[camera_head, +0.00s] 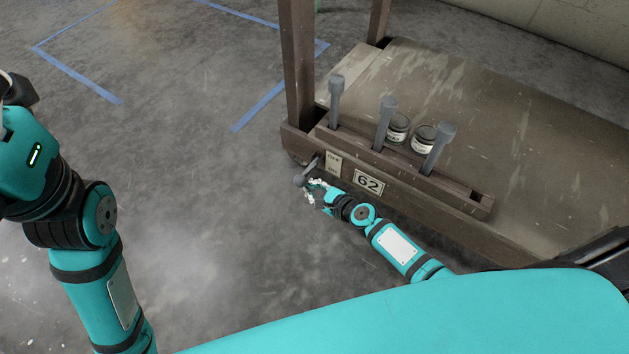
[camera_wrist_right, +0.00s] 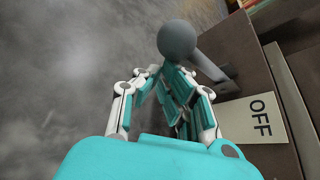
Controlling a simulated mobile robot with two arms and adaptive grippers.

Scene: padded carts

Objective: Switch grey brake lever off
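The grey brake lever (camera_head: 307,172) sticks out of the cart's near left corner, with a round grey knob at its end. In the right wrist view the lever's knob (camera_wrist_right: 177,40) is just ahead of my fingertips, and its bar runs right to the cart. A pale plate (camera_wrist_right: 255,117) reading OFF is on the cart beside it. My right gripper (camera_head: 314,190) is at the knob; its fingers look apart, with nothing held. Whether they touch the knob is unclear. My left arm is at the left edge; its gripper is not visible.
The wooden cart (camera_head: 520,120) has a post at its left end and a number 62 plate (camera_head: 368,183). Three upright grey levers (camera_head: 385,122) stand in a slotted rail, with two jars (camera_head: 397,127) behind. The floor to the left is clear, with blue tape lines.

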